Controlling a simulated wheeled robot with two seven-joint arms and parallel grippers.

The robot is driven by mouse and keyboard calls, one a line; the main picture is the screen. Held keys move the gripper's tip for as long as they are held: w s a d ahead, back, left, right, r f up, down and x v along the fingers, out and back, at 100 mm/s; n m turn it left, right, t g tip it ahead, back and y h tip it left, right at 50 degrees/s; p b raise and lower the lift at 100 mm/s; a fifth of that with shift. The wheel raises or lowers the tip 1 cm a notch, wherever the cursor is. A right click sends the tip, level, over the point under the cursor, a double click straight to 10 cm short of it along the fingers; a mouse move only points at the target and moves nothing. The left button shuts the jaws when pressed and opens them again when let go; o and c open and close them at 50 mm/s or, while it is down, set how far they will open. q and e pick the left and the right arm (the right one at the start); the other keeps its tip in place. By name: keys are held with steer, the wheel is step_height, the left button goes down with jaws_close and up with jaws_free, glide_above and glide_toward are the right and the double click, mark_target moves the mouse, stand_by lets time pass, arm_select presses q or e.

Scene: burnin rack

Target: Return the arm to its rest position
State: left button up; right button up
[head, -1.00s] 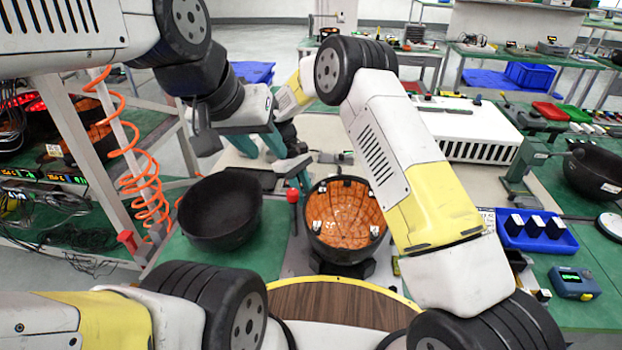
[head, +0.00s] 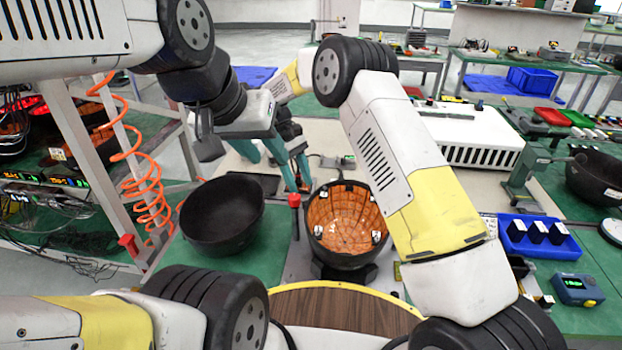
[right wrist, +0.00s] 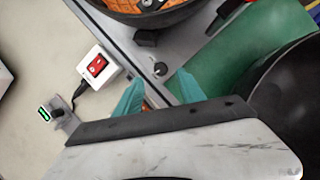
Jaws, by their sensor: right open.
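My left gripper (head: 266,155) hangs from the arm at the upper left, above the far side of the workbench. Its teal fingers overlap other parts, so its opening is unclear. My right gripper (head: 298,182) is just beyond the orange-lined bowl (head: 347,222), and its forearm crosses the right of the head view. In the right wrist view my right gripper (right wrist: 155,88) has its teal fingers apart with nothing between them. The orange-lined bowl also shows at the top there (right wrist: 140,8). A black bowl (head: 222,215) stands to the left.
A white box with a red switch (right wrist: 97,68) and a cable lies beside the right gripper. A rack (head: 75,125) with an orange coiled hose (head: 150,185) stands at the left. A blue tray (head: 540,245) and a small blue meter (head: 578,290) are at the right.

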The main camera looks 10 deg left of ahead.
steer(key=shift+v, duration=0.9)
